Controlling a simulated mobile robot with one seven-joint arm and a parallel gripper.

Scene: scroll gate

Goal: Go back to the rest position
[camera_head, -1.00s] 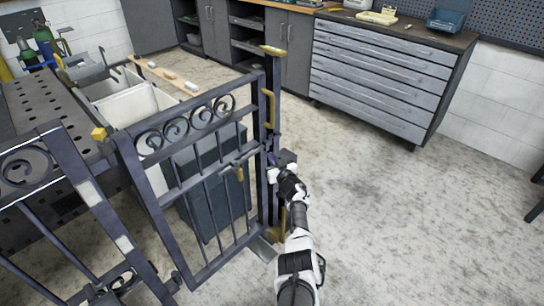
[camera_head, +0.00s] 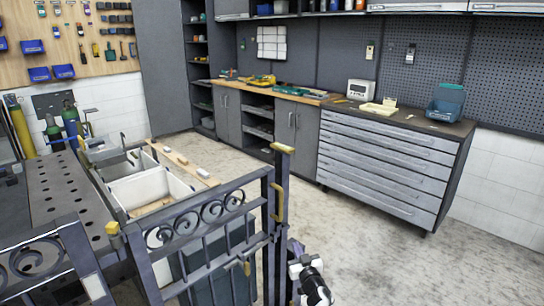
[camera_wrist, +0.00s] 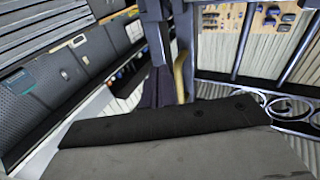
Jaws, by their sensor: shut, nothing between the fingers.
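The dark iron scroll gate (camera_head: 205,215) stands upright in the lower left of the head view. It has a row of scrolls, a tall post with a brass cap (camera_head: 282,149) and a brass pull handle (camera_head: 279,200). My gripper (camera_head: 295,249) is at the right side of the post, low in the head view, shut with nothing held. Its tips are small and partly lost against the post, and I cannot tell whether they touch it. In the wrist view, gate scrolls (camera_wrist: 290,108) and a post (camera_wrist: 158,40) show beyond a large dark block filling the bottom.
A grey drawer cabinet (camera_head: 385,165) and a wooden-topped workbench (camera_head: 290,93) line the back wall. A perforated metal table (camera_head: 65,190) and white bins (camera_head: 140,190) stand left behind the gate. The concrete floor (camera_head: 400,260) to the right of the gate is clear.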

